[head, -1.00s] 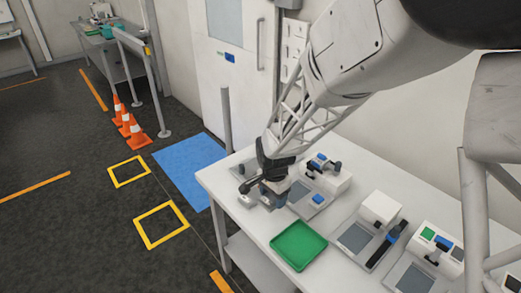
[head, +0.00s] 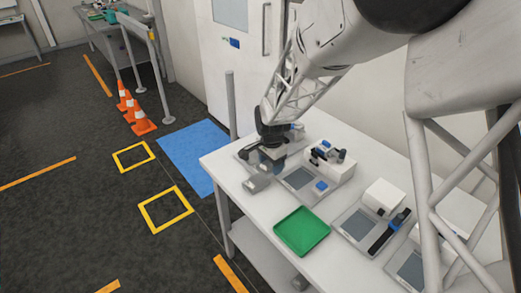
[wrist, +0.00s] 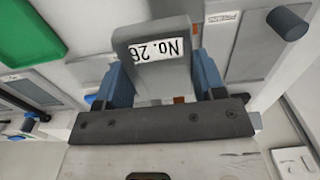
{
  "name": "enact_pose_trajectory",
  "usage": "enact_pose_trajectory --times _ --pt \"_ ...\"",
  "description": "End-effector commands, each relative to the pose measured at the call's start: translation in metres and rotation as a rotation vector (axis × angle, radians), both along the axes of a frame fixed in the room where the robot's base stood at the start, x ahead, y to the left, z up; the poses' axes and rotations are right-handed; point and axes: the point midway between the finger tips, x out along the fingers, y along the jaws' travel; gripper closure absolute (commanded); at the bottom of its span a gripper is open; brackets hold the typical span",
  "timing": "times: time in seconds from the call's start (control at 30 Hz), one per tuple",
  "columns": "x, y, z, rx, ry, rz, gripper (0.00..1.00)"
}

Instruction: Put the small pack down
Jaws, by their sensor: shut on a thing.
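My gripper (wrist: 163,82) is shut on the small pack (wrist: 150,30), a grey block with a white label reading "No. 26". Its blue fingers press on both sides of it in the wrist view. In the head view my gripper (head: 266,165) is over the far left end of the white bench (head: 262,215), and the pack (head: 257,183) shows as a light grey block at its lower left. I cannot tell whether the pack touches the bench or a plate there. My gripper hides part of that area.
A green tray (head: 302,231) lies on the bench, nearer. Beside my gripper is a grey plate (head: 299,178) with a white device (head: 334,170). A white box (head: 384,196) stands further right. The wrist view shows a dark cylinder (wrist: 287,22) near the pack.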

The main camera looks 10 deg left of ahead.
Motion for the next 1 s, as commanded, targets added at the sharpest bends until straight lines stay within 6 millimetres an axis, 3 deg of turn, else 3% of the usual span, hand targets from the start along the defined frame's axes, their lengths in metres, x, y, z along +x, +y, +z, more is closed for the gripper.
enact_pose_trajectory --times 0.27,1.0 --pt "0.024 0.008 -0.003 0.0 0.0 0.0 0.64" --pt "0.122 0.041 -0.012 0.001 -0.001 0.0 0.64"
